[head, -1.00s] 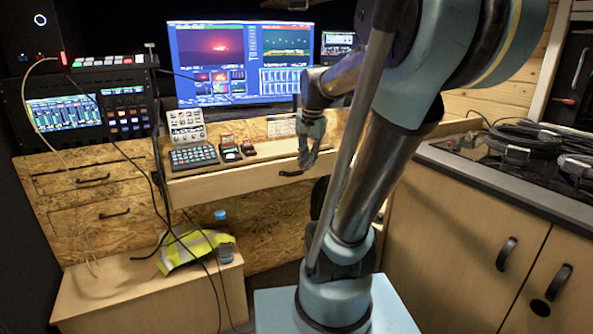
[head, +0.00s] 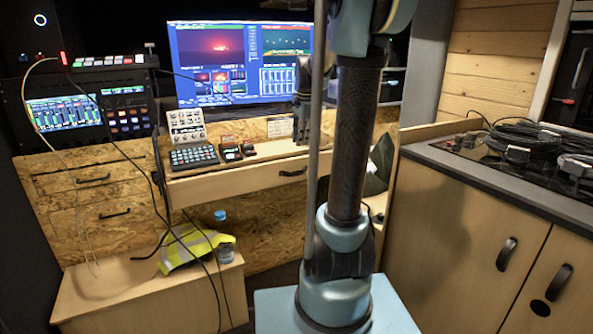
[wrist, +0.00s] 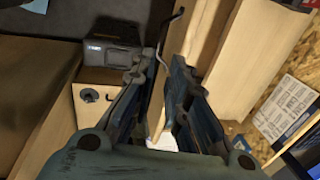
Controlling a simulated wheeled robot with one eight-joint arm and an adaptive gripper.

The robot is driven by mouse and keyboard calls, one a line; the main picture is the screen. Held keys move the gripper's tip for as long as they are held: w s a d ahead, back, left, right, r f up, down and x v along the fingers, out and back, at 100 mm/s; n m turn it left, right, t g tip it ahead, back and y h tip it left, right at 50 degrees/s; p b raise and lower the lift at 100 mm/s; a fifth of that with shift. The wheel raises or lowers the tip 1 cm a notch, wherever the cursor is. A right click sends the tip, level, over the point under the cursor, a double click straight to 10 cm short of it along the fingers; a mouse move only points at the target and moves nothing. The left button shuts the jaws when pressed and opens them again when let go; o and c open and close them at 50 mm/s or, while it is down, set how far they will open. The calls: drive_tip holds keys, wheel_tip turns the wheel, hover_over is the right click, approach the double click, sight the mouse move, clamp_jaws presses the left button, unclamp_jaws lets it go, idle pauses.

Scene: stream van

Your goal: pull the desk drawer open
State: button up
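The desk drawer (head: 235,185) is a long light-wood front below the desk top, with a black bar handle (head: 293,172) towards its right end. I see no clear gap around it in the head view. My gripper (head: 301,138) points down, just above the handle in that picture and partly beside my arm. In the wrist view my gripper (wrist: 165,115) has its two fingers spread apart, with nothing held. The black handle (wrist: 168,38) shows beyond the fingertips, beside a pale wood edge. I cannot tell whether any finger touches it.
A keypad (head: 194,156) and small devices stand on the desk above the drawer. A cabinet at left has two drawers with handles (head: 94,178). A low bench (head: 150,292) holds a yellow vest and a bottle. A counter (head: 455,160) with coiled cables stands right.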

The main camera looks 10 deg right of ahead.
drive_tip(key=w+f, duration=0.1)
drive_tip(key=f, duration=0.8)
drive_tip(key=w+a+f, duration=0.1)
drive_tip(key=f, duration=0.3)
drive_tip(key=shift+w+f, duration=0.3)
drive_tip(key=shift+f, duration=0.1)
clamp_jaws()
drive_tip(key=shift+d, duration=0.1)
drive_tip(key=s+d, duration=0.2)
drive_tip(key=s, duration=0.4)
drive_tip(key=shift+s, duration=0.15)
unclamp_jaws()
